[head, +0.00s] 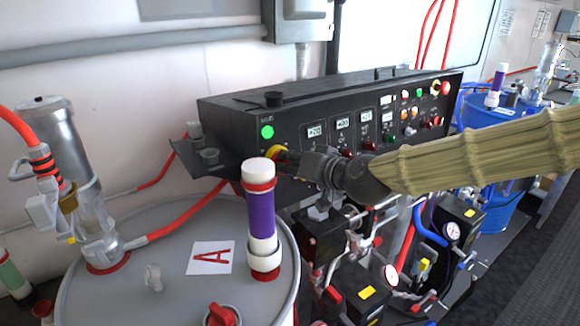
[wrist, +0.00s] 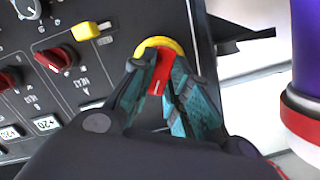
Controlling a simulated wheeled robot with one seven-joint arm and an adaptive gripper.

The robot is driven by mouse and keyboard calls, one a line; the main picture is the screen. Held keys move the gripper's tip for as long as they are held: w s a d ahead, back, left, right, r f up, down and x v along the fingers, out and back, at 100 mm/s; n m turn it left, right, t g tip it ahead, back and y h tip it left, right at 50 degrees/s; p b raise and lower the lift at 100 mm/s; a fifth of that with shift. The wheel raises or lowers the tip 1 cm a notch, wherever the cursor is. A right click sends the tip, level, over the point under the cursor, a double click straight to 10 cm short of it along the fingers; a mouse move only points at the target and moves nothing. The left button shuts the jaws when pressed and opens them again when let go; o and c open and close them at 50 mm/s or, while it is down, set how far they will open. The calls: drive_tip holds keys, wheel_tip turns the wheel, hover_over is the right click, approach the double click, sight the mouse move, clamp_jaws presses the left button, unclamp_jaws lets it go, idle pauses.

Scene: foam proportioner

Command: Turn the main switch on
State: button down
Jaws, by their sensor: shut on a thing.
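The main switch is a red handle on a round yellow base (wrist: 158,46), on the black control box (head: 330,100). In the head view only a bit of its yellow base (head: 274,151) shows at the box's lower left front; my gripper hides the rest. My gripper (wrist: 164,78) is shut on the red handle, with one teal-padded finger on each side of it. In the wrist view the handle stands close to upright, tilted slightly. In the head view my gripper (head: 290,160) reaches in from the right along the box's front.
A round green light (head: 267,132) shows above the switch. A purple and white cylinder (head: 261,215) stands on the grey drum (head: 90,295) close to my gripper. Gauges, hoses and pumps (head: 365,290) crowd the space below. A blue drum (head: 500,130) stands at the right.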

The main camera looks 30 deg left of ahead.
drive_tip(key=shift+m+b, duration=0.3)
drive_tip(key=shift+m, duration=0.8)
drive_tip(key=c, duration=1.4)
unclamp_jaws()
drive_tip(key=shift+o, duration=0.2)
drive_tip(key=shift+d, duration=0.15)
drive_tip(key=v, duration=1.1)
drive_tip(key=shift+d, duration=0.45)
